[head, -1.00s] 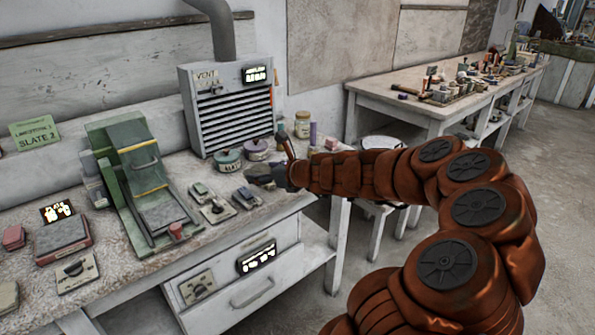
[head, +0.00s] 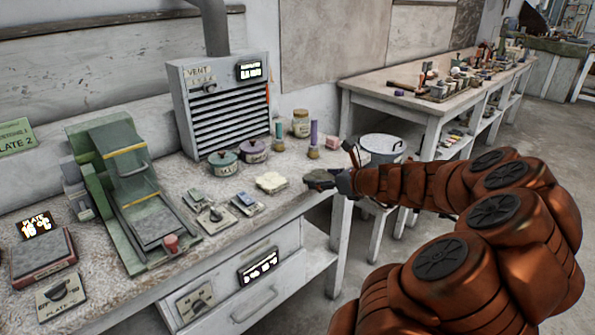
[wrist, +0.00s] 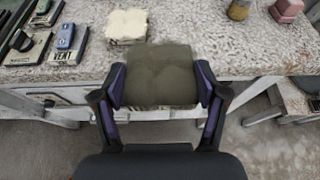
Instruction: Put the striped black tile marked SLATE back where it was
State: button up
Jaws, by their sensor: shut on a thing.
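My gripper (head: 328,182) is shut on a dark grey-olive tile (wrist: 160,72), held between its two purple-sided fingers in the wrist view. No stripes or SLATE marking can be read on the face that shows. The tile appears small and dark at my gripper's tip in the head view (head: 317,178). I hold it by the front right edge of the workbench (head: 285,212), right of a cream block (head: 271,182). Whether the tile touches the bench cannot be told.
The cream block also shows in the wrist view (wrist: 127,24). Two lidded pots (head: 224,165), small switch panels (head: 208,212) and a green sloped stand (head: 125,195) occupy the bench to the left. A vent box (head: 218,105) stands behind. A lidded bucket (head: 382,148) stands right of the bench.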

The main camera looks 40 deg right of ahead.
send_over(302, 174)
jog(key=shift+a+f, duration=0.1)
jog(key=shift+f, duration=2.25)
jog(key=shift+f, duration=0.1)
jog(key=o, duration=1.5)
jog(key=v, duration=1.2)
